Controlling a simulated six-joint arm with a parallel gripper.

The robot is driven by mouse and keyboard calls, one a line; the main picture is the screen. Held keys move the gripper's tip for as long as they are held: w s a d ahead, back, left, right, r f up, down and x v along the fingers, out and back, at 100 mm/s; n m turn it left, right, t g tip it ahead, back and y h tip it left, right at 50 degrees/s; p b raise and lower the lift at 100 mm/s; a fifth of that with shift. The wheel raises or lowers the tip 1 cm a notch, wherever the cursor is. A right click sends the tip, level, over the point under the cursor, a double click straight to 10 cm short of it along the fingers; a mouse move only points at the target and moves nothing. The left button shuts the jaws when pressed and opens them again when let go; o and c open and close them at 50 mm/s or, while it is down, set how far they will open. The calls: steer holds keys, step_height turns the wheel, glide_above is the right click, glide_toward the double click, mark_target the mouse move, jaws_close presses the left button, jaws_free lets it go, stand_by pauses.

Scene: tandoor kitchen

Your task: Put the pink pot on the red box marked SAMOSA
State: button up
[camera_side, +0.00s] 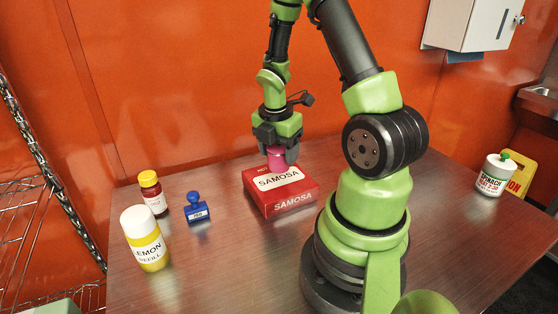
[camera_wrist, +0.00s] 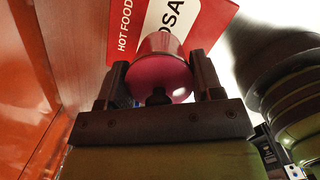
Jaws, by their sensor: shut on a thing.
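The pink pot (camera_wrist: 163,65) is between the two fingers of my gripper (camera_wrist: 163,85) in the wrist view, and the fingers are shut on it. In the side view my gripper (camera_side: 277,152) points down over the red box marked SAMOSA (camera_side: 292,203), and part of the pink pot (camera_side: 276,158) shows between the fingers. The pot is over the back part of the box top. I cannot tell whether its underside touches the box. The box lies flat on the metal table; its white label also shows in the wrist view, behind the pot (camera_wrist: 121,30).
Left of the box stand a blue stamp (camera_side: 197,210), a brown bottle with a yellow cap (camera_side: 152,193) and a yellow LEMON bottle (camera_side: 145,238). A white spinach jar (camera_side: 492,175) stands at the far right. The metal table (camera_side: 225,270) is clear in front of the box.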

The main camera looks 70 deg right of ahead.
steer(key=shift+f, duration=1.3)
steer(key=shift+f, duration=0.15)
steer(key=o, duration=1)
steer(key=shift+r, duration=0.2)
